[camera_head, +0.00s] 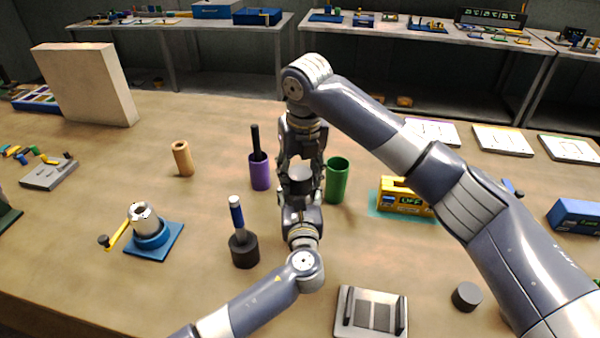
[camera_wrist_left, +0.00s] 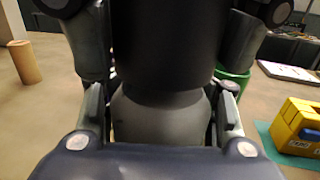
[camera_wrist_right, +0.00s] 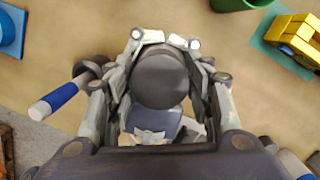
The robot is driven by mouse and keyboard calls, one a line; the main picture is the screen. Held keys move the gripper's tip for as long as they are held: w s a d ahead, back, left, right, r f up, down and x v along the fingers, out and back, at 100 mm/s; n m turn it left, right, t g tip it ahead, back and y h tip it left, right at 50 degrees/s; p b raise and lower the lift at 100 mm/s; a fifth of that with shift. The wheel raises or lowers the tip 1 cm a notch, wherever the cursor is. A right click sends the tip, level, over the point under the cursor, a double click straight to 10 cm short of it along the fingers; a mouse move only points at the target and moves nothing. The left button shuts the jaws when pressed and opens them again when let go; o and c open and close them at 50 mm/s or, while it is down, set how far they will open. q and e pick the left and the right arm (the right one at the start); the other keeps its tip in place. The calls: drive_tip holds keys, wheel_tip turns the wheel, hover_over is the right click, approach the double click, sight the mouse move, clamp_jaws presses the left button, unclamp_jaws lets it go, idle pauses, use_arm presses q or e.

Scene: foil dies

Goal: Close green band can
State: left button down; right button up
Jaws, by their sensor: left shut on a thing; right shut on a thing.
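My right gripper (camera_head: 301,160) points down from above and my left gripper (camera_head: 300,188) points away from me, meeting mid-table. Between them is a dark grey cylindrical piece (camera_head: 301,173). In the left wrist view, a wide black cylinder (camera_wrist_left: 155,45) sits between the right fingers, directly above a grey rounded body (camera_wrist_left: 158,118) between the left fingers. I cannot tell whether these two parts touch or are seated. In the right wrist view, the round dark top (camera_wrist_right: 160,80) shows between the fingers. Both grippers are shut on what they hold. No green band is visible; the fingers cover much of the can.
A green open cup (camera_head: 337,182) stands just right of the grippers, a purple cup (camera_head: 260,173) just left. A blue-handled tool in a dark base (camera_head: 243,248) stands front left. A yellow box (camera_head: 405,198) is at right, a grey tray (camera_head: 345,325) in front, a dark disc (camera_head: 467,295) beside it.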

drive_tip(key=shift+f, duration=0.6)
drive_tip(key=o, duration=0.8)
drive_tip(key=r, duration=0.4)
drive_tip(key=s+r, duration=0.1)
drive_tip(key=r, duration=0.6)
drive_tip(key=shift+s+d+r, duration=0.3)
drive_tip(key=shift+s+r, duration=0.05)
drive_tip(key=shift+r, duration=0.05)
use_arm(q)
drive_tip(key=c, duration=0.6)
unclamp_jaws()
drive_tip(key=shift+s, duration=0.1)
